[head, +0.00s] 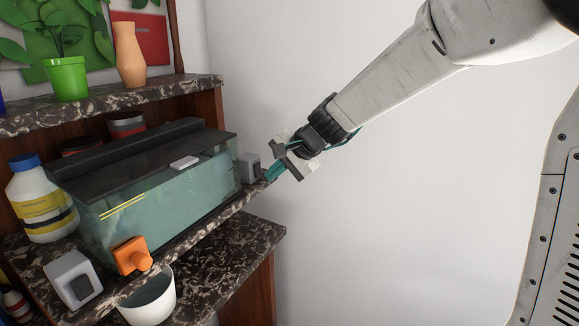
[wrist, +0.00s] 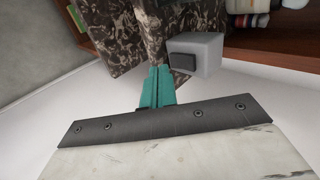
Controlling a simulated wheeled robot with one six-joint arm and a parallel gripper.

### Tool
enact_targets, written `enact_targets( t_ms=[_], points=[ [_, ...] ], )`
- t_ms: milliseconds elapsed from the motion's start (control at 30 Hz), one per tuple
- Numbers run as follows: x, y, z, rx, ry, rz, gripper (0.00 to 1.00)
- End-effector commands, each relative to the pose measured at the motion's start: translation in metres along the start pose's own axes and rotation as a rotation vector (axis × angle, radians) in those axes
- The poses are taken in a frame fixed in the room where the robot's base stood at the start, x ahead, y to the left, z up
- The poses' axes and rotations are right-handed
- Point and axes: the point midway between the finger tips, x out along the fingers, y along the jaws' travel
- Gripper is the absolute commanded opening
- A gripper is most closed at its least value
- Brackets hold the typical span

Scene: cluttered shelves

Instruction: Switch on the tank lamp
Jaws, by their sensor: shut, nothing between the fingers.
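The glass tank (head: 165,200) with a black lid (head: 145,165) stands on the middle shelf. A grey box (head: 250,167) with a dark face stands at its right end. In the wrist view this box (wrist: 208,50) shows a dark rocker (wrist: 183,62). A similar grey box (head: 72,277) with a dark rocker (head: 83,288) stands at the tank's front left. I cannot tell which one works the lamp. My gripper (head: 271,173) is shut and empty, its teal fingertips just right of the right-hand box. In the wrist view the fingertips (wrist: 158,72) appear left of the rocker, apparently apart from it.
An orange knob (head: 132,256) sits on the tank's front, above a white bucket (head: 150,300). A white bottle with a blue cap (head: 42,200) stands left of the tank. A green pot (head: 66,78) and an orange vase (head: 129,55) stand above. Right of the shelves is free.

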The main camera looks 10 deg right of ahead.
Motion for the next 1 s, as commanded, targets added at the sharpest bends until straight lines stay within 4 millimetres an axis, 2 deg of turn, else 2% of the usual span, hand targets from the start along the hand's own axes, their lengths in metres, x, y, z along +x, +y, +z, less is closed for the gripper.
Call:
enact_targets(
  t_ms=[100,233,633,1000],
  points=[
    [0.010,-0.007,0.000,-0.001,-0.002,0.001,0.00],
    [0.013,-0.011,0.000,-0.001,-0.001,0.000,0.00],
    [0.018,-0.013,0.000,0.000,-0.001,0.001,0.00],
    [0.014,-0.015,0.000,-0.001,-0.001,0.000,0.00]
  ],
)
